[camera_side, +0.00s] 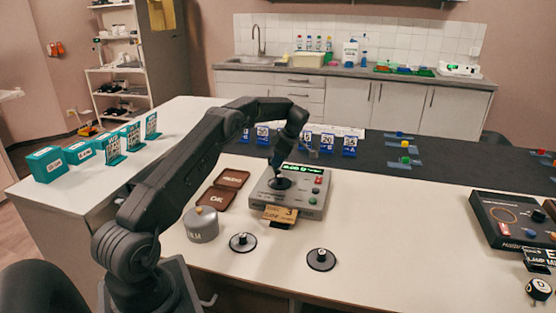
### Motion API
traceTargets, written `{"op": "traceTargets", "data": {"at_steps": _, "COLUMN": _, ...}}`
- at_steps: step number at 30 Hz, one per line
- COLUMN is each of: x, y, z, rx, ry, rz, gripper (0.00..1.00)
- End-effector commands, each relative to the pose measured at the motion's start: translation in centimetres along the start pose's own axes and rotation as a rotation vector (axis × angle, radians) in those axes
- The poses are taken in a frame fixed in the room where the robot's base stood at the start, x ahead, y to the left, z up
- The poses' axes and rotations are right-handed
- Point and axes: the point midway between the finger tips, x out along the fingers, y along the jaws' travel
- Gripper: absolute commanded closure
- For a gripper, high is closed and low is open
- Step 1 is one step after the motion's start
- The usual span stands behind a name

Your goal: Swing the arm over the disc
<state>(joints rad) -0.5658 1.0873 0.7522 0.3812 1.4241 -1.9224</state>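My gripper (277,168) points down at the top of a grey device (310,204), close above a dark disc (280,183) on it. I cannot tell whether it touches this disc. Its fingers are too small and dark to show whether they are open or shut. Two more black discs with pale centres lie flat on the white table in front of the device, one at left (236,248) and one at right (321,266). The pictures do not show which disc the task means.
A grey round weight (201,226) and brown trays (216,198) stand left of the device. A yellow card (280,214) is at its front. Teal boxes (48,165) line the left; blue cards (327,142) stand behind. A black console (508,215) is at right. The table's right-centre is clear.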

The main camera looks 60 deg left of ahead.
Motion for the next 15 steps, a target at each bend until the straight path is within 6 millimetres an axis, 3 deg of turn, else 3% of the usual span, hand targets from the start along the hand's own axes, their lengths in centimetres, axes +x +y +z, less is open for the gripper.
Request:
{"op": "traceTargets", "data": {"at_steps": 7, "x": -0.04, "y": 0.01, "z": 0.04, "rx": 0.002, "ry": 0.000, "rz": 0.002, "gripper": 0.52}}
{"op": "traceTargets", "data": {"at_steps": 15, "x": -0.23, "y": 0.03, "z": 0.01, "rx": 0.002, "ry": 0.000, "rz": 0.002, "gripper": 0.52}}
